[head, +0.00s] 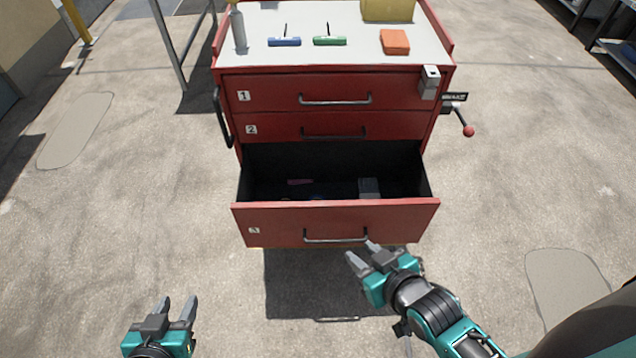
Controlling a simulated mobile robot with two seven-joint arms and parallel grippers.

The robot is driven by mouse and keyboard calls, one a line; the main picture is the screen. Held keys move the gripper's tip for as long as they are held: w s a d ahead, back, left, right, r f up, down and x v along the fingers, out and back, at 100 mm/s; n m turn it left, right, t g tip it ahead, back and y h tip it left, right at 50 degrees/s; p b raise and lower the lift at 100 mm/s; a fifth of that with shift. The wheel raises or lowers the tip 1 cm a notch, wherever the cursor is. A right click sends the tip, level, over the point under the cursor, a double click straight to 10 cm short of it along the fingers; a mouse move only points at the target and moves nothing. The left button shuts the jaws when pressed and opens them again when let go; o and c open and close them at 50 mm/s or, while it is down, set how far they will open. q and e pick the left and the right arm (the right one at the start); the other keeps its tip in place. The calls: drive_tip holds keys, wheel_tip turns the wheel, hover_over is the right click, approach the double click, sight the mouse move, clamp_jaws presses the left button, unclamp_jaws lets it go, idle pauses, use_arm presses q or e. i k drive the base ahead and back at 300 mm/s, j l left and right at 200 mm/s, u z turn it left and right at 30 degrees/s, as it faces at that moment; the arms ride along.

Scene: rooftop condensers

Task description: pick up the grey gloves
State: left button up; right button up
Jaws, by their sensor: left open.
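The third drawer (270,222) of a red tool cart is pulled open. Inside its dark interior lies a small grey item (369,188) at the right; I cannot tell whether it is the grey gloves. A small pinkish item (299,182) lies further left in the drawer. My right gripper (360,249) is open, with its fingers apart, close to the right end of the drawer's handle (335,239); I cannot tell whether it touches. My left gripper (178,300) is open and empty, over the floor at the lower left, apart from the cart.
The cart top (350,50) holds a blue item (284,42), a green item (330,41), an orange block (395,42), a yellow object (388,10) and a grey bottle (238,30). A red-knobbed lever (468,130) sticks out at the right.

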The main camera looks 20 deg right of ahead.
sight(368, 189)
drive_tip(key=z, duration=1)
drive_tip(key=i+l, duration=0.35)
drive_tip(key=i+l+u, duration=0.2)
drive_tip(key=i+l, duration=0.15)
drive_tip(key=l, duration=0.25)
drive_tip(key=i+l+u, duration=0.1)
drive_tip(key=l, duration=0.2)
drive_tip(key=u, duration=1.9)
drive_tip(key=i+l, duration=0.05)
drive_tip(key=l, duration=0.05)
